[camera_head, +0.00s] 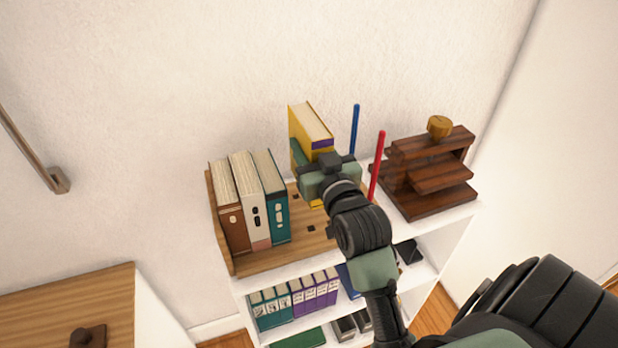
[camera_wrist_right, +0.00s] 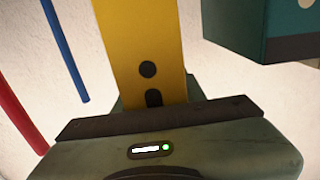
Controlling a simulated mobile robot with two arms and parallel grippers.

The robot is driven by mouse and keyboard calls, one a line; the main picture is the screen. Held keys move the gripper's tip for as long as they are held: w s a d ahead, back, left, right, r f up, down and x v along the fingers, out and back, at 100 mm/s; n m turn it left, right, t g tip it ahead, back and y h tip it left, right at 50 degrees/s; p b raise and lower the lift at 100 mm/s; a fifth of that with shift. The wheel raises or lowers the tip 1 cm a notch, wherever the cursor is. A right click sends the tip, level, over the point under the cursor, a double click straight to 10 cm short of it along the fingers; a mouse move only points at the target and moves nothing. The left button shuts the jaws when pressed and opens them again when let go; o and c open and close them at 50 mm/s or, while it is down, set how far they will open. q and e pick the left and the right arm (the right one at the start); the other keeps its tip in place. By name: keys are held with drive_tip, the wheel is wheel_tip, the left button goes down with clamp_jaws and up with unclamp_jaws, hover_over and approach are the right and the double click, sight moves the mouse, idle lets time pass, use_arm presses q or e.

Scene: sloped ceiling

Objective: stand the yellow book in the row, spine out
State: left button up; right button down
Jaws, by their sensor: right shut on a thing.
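The yellow book (camera_head: 308,124) is upright in my right gripper (camera_head: 321,172), its pale page block facing up and a purple band near the gripper. My right gripper is shut on it. In the right wrist view, the yellow spine (camera_wrist_right: 140,50) with dark round marks faces my wrist. The book appears held above the wooden rack (camera_head: 285,251), right of the row. The row has a brown book (camera_head: 231,222), a white book (camera_head: 257,215) and a teal book (camera_head: 277,215), all upright. The book's lower part is mostly hidden by my gripper. My left gripper is out of view.
A blue rod (camera_head: 354,130) and a red rod (camera_head: 377,165) stand just right of the book. A dark wooden stepped stand (camera_head: 430,180) with a gold knob is farther right. The wall is behind. Bare rack shows right of the teal book.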

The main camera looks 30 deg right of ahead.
wheel_tip(320, 180, down, 3)
drive_tip(key=shift+f, duration=2.6)
drive_tip(key=shift+f, duration=0.15)
drive_tip(key=c, duration=0.8)
unclamp_jaws()
drive_tip(key=shift+f, duration=0.1)
drive_tip(key=shift+c, duration=0.2)
drive_tip(key=shift+s, duration=0.1)
